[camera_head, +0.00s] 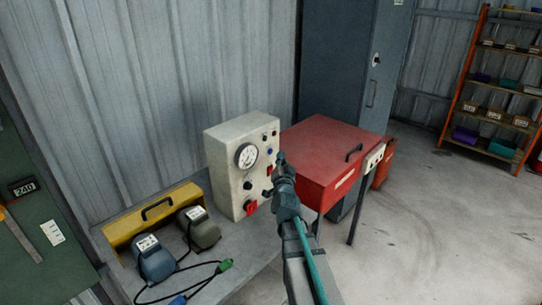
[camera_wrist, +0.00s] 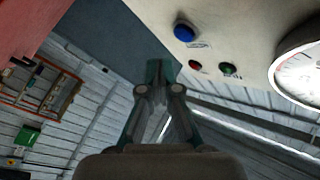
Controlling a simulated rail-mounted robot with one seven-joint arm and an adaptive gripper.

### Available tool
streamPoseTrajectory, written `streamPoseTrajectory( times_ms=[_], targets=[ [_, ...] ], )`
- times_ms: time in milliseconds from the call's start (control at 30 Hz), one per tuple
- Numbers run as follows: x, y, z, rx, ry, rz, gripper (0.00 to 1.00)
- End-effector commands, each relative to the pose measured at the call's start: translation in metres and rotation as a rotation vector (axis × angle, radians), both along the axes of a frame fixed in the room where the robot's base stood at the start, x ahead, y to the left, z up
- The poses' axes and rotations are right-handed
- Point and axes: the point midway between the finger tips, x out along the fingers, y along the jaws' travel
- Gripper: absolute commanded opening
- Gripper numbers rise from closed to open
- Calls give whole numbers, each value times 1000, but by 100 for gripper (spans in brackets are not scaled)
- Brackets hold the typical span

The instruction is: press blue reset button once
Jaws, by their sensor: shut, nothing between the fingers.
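The blue button (camera_wrist: 184,31) sits on the face of a pale control box, at the top middle of the wrist view. In the head view the control box (camera_head: 226,164) stands on the bench with its gauge, knobs and buttons facing right. My gripper (camera_wrist: 160,68) is shut and empty, with its tips a little below and left of the blue button, apart from it in the picture. In the head view my gripper (camera_head: 281,158) is just right of the panel face. Whether it touches the panel cannot be told.
A red button (camera_wrist: 195,66) and a green button (camera_wrist: 228,70) sit near the blue one, with a gauge (camera_wrist: 300,72) at the right. A red cabinet (camera_head: 318,150) stands close right of the box. A yellow case (camera_head: 130,226) and cables lie on the bench.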

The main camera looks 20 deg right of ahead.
Motion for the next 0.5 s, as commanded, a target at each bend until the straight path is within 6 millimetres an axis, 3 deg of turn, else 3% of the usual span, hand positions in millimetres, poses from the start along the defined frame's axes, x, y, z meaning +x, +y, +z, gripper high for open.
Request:
streamPoseTrajectory(
  times_ms=[300,500],
  targets=[
    [-26,-11,-4,0,-2,-1,0],
    [-32,-14,-1,-1,0,0,0]
  ],
)
